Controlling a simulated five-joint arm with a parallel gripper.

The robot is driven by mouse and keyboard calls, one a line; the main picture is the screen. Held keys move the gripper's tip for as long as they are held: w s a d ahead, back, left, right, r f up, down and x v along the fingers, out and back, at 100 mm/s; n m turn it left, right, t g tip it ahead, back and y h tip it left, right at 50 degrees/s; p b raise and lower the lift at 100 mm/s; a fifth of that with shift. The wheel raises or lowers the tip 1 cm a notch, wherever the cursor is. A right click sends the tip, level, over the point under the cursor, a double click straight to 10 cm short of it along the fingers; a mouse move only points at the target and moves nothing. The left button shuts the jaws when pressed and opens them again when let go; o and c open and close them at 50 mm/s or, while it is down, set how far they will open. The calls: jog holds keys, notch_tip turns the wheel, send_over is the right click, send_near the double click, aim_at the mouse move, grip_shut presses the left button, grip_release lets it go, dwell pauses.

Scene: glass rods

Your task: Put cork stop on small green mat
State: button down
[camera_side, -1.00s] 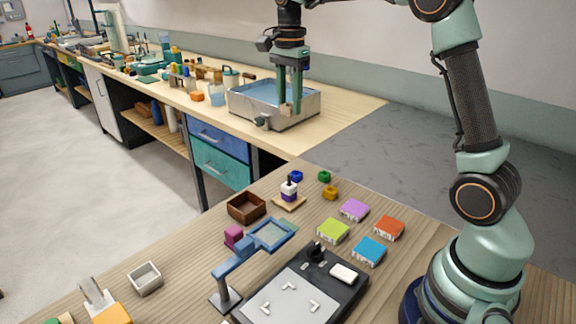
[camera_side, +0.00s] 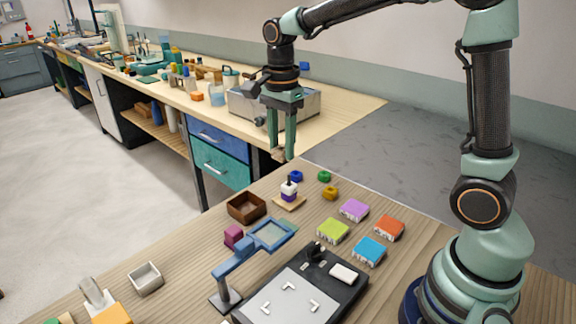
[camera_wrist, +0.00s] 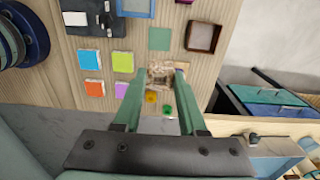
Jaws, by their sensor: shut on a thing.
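The cork stop (camera_wrist: 160,74) is a light brown, speckled piece held between my fingertips in the wrist view. It also shows in the side view (camera_side: 279,154) at the lower end of the fingers. My gripper (camera_side: 283,152) is shut on it, pointing down, above the far end of the near table. The small green mat (camera_wrist: 160,39) is a flat, dull green square, bare in the wrist view and apart from the cork. In the side view its visible part (camera_side: 289,225) lies just behind the blue magnifier frame.
A brown open box (camera_side: 246,208) and a peg with rings on a wooden base (camera_side: 289,196) stand near the mat. Blue, green and yellow small pieces lie beyond. The blue magnifier (camera_side: 268,234) stands above the table, close to the mat. Coloured blocks (camera_side: 333,230) lie right of it.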

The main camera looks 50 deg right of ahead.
notch_tip(320, 180, down, 20)
jog(key=shift+s+a, duration=0.1)
dwell(0.5)
jog(key=shift+f, duration=0.15)
jog(key=shift+c, duration=2.3)
grip_release()
notch_tip(320, 180, up, 12)
jog(key=s+d+r+n+t, duration=0.1)
jog(key=s+r+n+t, duration=0.4)
jog(key=s+r+n, duration=0.6)
jog(key=shift+s+r+n+t, duration=0.3)
jog(key=shift+r+n, duration=0.3)
jog(key=shift+n, duration=2.9)
